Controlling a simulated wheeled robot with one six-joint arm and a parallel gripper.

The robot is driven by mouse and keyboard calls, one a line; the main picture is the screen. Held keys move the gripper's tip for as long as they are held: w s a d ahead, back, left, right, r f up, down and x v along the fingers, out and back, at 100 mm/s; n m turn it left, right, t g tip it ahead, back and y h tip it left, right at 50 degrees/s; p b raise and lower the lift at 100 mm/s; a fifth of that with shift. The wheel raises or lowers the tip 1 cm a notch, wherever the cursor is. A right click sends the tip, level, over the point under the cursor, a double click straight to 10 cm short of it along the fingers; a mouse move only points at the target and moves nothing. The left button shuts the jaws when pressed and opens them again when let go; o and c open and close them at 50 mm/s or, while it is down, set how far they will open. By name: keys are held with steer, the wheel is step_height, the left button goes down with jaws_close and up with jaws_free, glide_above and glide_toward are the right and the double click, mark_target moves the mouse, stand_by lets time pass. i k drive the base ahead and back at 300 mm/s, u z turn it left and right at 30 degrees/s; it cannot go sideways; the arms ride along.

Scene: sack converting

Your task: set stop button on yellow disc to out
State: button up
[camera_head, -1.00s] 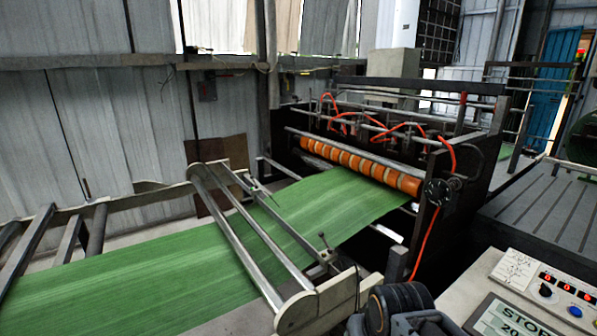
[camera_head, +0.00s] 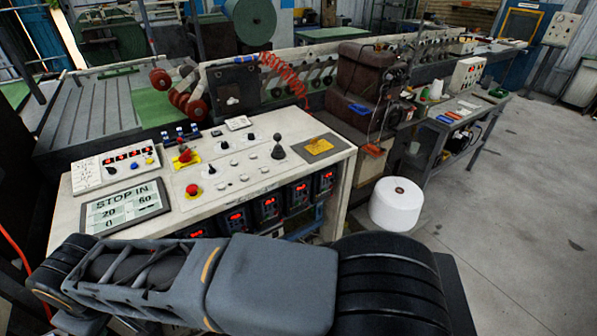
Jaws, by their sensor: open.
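The control panel (camera_head: 235,205) is a cream sloped desk at the left of the head view. A red mushroom button (camera_head: 192,188) sits on a round yellow disc (camera_head: 193,195) near its middle. Its height is too small to judge. A second red knob (camera_head: 185,154) stands behind it on a yellow plate with square-looking edges. The display (camera_head: 125,207) at the panel's left reads "STOP IN", with 20, 60 and 0 below. My arm lies folded across the bottom, in front of the panel. My gripper is not in view.
Black knobs, a black ball-topped lever (camera_head: 278,150) and a yellow label plate (camera_head: 318,145) are also on the panel. A white roll (camera_head: 397,203) stands on the floor at right. Open concrete floor (camera_head: 510,210) lies right of it.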

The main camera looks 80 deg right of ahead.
mark_target(192, 189)
steer(key=z, duration=0.1)
steer(key=k, duration=0.4)
steer(key=z, duration=1.15)
steer(key=i, duration=0.7)
steer(key=z, duration=0.75)
